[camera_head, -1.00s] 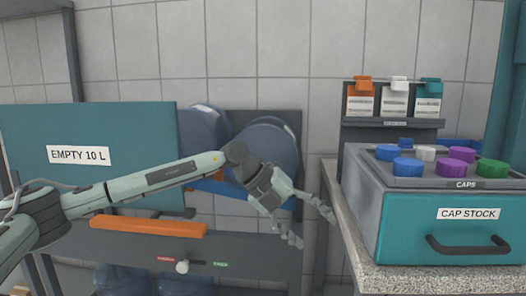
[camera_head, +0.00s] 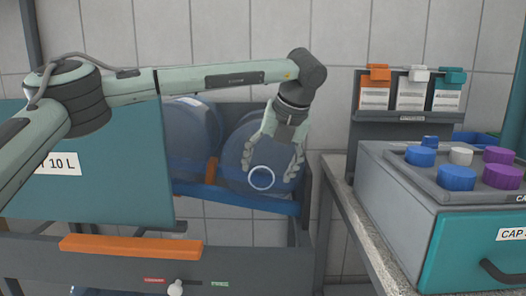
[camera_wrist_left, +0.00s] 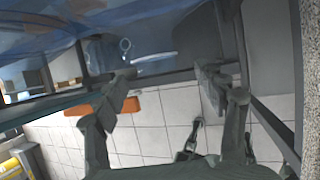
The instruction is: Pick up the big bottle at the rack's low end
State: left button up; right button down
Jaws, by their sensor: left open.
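The big bottle (camera_head: 240,160) is translucent blue and lies at the right end of the rack (camera_head: 240,199), its round end and pale neck ring (camera_head: 262,179) facing me. A second blue bottle (camera_head: 195,125) lies to its left. My left gripper (camera_head: 272,168) hangs down in front of the right bottle, its open fingers on either side above the neck ring. It covers part of the bottle, and I cannot tell whether it touches. In the left wrist view, the open fingers (camera_wrist_left: 165,90) hold nothing and the ring (camera_wrist_left: 125,44) shows beyond them. My right gripper is out of view.
A grey counter (camera_head: 350,210) on the right carries the teal cap box (camera_head: 465,250) with coloured caps. A teal panel (camera_head: 110,190) stands left of the bottles. An orange bar (camera_head: 130,247) runs below it.

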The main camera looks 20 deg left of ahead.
aim_at(264, 170)
pick_arm(q)
jog(key=x, duration=0.4)
jog(key=shift+w+a+r, duration=0.15)
jog(key=shift+w+a, duration=0.1)
jog(key=c, duration=1.6)
jog(key=shift+r, duration=0.1)
grip_shut()
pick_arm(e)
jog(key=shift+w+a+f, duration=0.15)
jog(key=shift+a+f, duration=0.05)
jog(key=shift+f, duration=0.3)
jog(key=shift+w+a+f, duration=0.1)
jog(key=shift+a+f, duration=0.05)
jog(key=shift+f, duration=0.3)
pick_arm(q)
jog(key=shift+w+r+p, duration=0.1)
jog(key=shift+p, duration=0.25)
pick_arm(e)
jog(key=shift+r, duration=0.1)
